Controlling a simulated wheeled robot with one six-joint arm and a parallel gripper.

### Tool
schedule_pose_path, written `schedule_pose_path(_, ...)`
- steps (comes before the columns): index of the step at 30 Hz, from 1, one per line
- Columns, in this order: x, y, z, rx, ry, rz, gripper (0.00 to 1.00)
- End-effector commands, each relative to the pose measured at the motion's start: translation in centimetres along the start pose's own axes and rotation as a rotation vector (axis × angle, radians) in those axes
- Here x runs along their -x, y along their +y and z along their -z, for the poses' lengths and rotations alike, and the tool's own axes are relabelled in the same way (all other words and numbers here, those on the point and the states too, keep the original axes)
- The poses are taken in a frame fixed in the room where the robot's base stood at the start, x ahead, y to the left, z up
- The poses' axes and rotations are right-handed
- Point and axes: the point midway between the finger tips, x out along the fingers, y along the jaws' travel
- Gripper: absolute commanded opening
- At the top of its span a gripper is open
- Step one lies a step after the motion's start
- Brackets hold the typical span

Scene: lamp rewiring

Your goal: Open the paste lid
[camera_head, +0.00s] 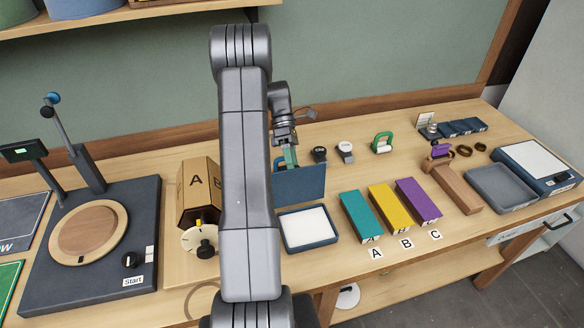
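A shallow blue box (309,246) with a white filling (307,228) sits near the middle of the bench. A blue panel (299,187), which looks like its lid, stands about upright at the box's back edge, so the white filling is uncovered. My gripper (285,145) is just behind and above the panel's top edge. A small green piece (290,157) shows between the gripper and the panel. My arm and the panel hide part of this spot, and I cannot tell whether the fingers are shut on the green piece.
Teal (359,215), yellow (388,207) and purple (416,201) blocks lie right of the box. A wooden hexagonal housing marked A (198,190) stands to the left, with a dial (201,241) in front. A dark turntable unit (90,250) is farther left.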

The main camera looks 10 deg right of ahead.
Motion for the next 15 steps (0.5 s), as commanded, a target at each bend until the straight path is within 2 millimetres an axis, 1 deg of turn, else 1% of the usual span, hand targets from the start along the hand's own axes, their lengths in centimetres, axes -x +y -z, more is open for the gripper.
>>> schedule_pose_path(1,1.0,0.1,-0.3,-0.005,-0.006,-0.01,0.47)
schedule_pose_path(6,3.7,0.0,-0.1,-0.004,-0.004,-0.01,0.47)
schedule_pose_path(10,5.4,-0.1,0.1,-0.003,-0.004,-0.008,0.47)
schedule_pose_path(15,6.5,-0.2,0.1,-0.002,-0.004,-0.005,0.47)
